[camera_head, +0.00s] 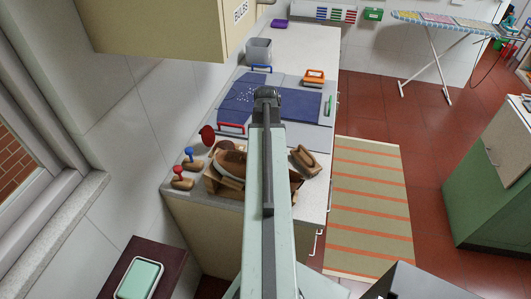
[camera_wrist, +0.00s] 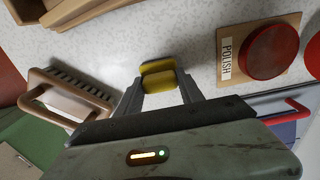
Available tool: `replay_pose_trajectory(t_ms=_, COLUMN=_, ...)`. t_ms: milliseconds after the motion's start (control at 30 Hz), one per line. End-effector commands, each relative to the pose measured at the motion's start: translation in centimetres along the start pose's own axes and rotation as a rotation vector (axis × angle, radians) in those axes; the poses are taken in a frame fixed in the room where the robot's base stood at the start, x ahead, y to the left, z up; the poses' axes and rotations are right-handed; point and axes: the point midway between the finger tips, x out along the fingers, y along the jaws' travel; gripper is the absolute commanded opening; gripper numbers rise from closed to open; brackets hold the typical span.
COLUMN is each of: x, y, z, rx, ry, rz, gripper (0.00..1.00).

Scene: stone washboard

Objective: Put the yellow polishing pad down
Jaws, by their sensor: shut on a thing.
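The yellow polishing pad (camera_wrist: 158,67) shows in the wrist view between the two grey fingers of my gripper (camera_wrist: 160,84). My gripper is shut on it, over the speckled pale counter (camera_wrist: 190,35). I cannot tell whether the pad touches the counter. A tan board labelled POLISH (camera_wrist: 226,56), with a round red piece (camera_wrist: 268,52) on it, lies to the right of the pad, apart from it. In the head view my arm hides the gripper and the pad.
A brown-handled brush (camera_wrist: 65,98) lies left of my gripper; it also shows in the head view (camera_head: 304,160). A wooden caddy (camera_head: 222,187) stands near the counter's front. A red handle (camera_head: 231,127) borders blue panels (camera_head: 300,104). Bare counter lies around the pad.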

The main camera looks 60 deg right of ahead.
Motion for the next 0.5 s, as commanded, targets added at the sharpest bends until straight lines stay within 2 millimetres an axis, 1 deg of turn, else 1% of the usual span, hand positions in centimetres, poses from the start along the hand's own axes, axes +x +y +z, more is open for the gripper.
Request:
replay_pose_trajectory(t_ms=167, x=0.45, y=-0.03, z=0.01, rx=-0.001, ry=0.000, rz=0.000, gripper=0.06)
replay_pose_trajectory(t_ms=200, x=0.25, y=-0.03, z=0.01, rx=-0.001, ry=0.000, rz=0.000, gripper=0.56)
replay_pose_trajectory(t_ms=233, x=0.23, y=-0.04, z=0.02, rx=-0.001, ry=0.000, rz=0.000, gripper=0.64)
replay_pose_trajectory(t_ms=267, x=0.23, y=-0.04, z=0.02, rx=-0.001, ry=0.000, rz=0.000, gripper=0.66)
replay_pose_trajectory(t_ms=500, x=0.23, y=-0.07, z=0.02, rx=-0.001, ry=0.000, rz=0.000, gripper=0.66)
